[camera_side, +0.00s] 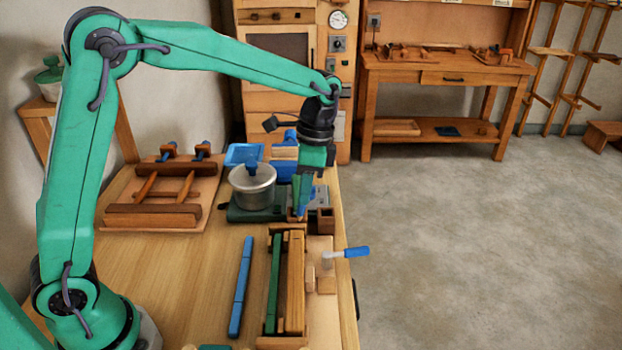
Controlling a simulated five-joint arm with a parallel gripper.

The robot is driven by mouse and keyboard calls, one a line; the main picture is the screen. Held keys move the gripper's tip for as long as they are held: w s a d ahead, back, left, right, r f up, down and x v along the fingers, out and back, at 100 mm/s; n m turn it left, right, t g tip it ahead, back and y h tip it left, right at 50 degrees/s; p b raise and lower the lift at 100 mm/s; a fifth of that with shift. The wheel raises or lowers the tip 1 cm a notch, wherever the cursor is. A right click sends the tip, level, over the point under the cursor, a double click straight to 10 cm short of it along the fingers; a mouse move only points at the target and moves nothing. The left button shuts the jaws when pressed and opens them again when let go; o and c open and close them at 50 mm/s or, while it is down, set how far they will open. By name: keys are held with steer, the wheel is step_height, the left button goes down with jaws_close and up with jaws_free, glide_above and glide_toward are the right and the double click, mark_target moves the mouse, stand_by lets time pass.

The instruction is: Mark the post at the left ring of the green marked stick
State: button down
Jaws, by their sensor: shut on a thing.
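My gripper (304,192) points down at the right side of the bench, behind the wooden tray. It is shut on a narrow blue thing (302,206) at a small brown holder; the fingers hide most of it, and I cannot tell whether it is clear of the holder. The green stick (273,285) lies lengthwise in the tray (282,342), left of the wooden post (295,280). The rings on the stick are too small to make out. My gripper is apart from both stick and post.
A blue bar (240,288) lies left of the tray. A blue-handled tool (354,252) sticks out over the right bench edge. A lidded pot (253,187) stands left of my gripper. A wooden rack (160,192) is at the back left. The bench between rack and bar is clear.

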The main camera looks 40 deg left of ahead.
steer(key=s+d+r+m+t, duration=0.1)
steer(key=s+d+m, duration=0.4)
steer(key=s+d, duration=0.5)
steer(key=s+t, duration=0.1)
steer(key=s, duration=0.3)
steer(key=shift+s+d+m, duration=0.25)
steer(key=shift+d+m, duration=0.05)
steer(key=shift+d, duration=0.1)
steer(key=shift+f, duration=0.15)
steer(key=shift+f, duration=2.7)
steer(key=shift+f, duration=0.65)
steer(key=shift+w+d, duration=0.4)
steer(key=shift+w, duration=0.05)
stand_by(0.7)
steer(key=shift+h, duration=0.3)
step_height(320, 180, up, 6)
stand_by(0.6)
